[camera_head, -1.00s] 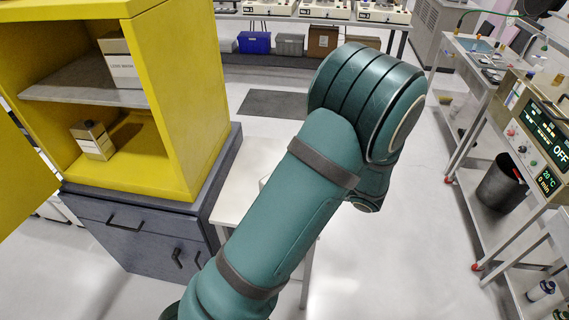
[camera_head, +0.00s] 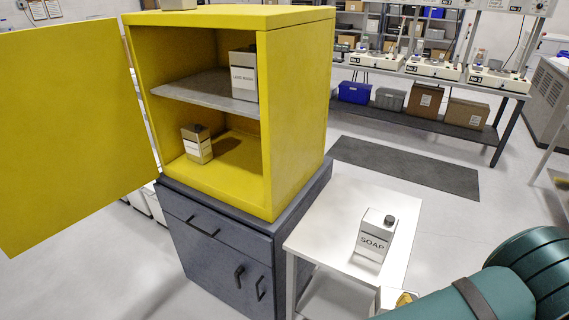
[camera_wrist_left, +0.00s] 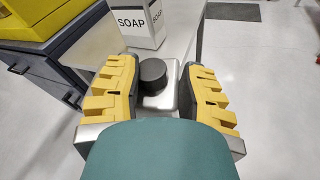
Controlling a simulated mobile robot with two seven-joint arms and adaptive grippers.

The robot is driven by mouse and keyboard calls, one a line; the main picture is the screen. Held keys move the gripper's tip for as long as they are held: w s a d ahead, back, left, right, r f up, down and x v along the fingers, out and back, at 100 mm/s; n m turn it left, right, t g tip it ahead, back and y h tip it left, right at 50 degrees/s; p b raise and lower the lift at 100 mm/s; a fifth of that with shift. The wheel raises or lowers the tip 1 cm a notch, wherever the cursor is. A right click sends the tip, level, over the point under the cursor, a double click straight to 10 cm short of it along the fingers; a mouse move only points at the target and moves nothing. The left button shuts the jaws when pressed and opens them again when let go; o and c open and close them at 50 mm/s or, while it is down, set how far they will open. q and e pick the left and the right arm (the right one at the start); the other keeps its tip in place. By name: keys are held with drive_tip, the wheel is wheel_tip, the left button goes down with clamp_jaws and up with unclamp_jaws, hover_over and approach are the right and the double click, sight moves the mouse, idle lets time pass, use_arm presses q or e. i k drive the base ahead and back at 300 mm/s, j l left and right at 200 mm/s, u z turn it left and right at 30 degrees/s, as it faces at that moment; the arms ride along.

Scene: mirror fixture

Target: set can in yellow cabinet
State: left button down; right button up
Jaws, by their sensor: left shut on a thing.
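The yellow cabinet (camera_head: 297,110) stands on a dark grey base with its door (camera_head: 75,130) swung open to the left. A grey shelf (camera_head: 205,92) divides its inside. My left gripper (camera_head: 404,300) is at the bottom edge of the head view, right of the cabinet and in front of the white table. In the left wrist view, the yellow fingers of the gripper (camera_wrist_left: 158,92) are shut on a metal can (camera_wrist_left: 160,104) with a black cap. Its label is hidden there. Only a small part of this can (camera_head: 387,298) shows in the head view. My right gripper is not in view.
A can labelled SOAP (camera_head: 375,236) stands on the white side table (camera_head: 330,205). One can (camera_head: 243,75) stands on the cabinet shelf at the right, another (camera_head: 197,144) on the cabinet floor at the left. The cabinet floor's right part (camera_head: 240,155) is free.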

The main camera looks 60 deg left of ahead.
sight(251, 181)
drive_tip(key=k+j+u, duration=0.15)
drive_tip(key=j, duration=0.4)
drive_tip(key=k+j+u, duration=0.15)
drive_tip(key=j, duration=0.4)
drive_tip(key=k+j+u, duration=0.15)
drive_tip(key=j, duration=0.4)
drive_tip(key=k+j+u, duration=0.15)
drive_tip(key=j, duration=0.45)
drive_tip(key=j+u, duration=0.15)
drive_tip(key=j, duration=0.4)
drive_tip(key=k, duration=0.05)
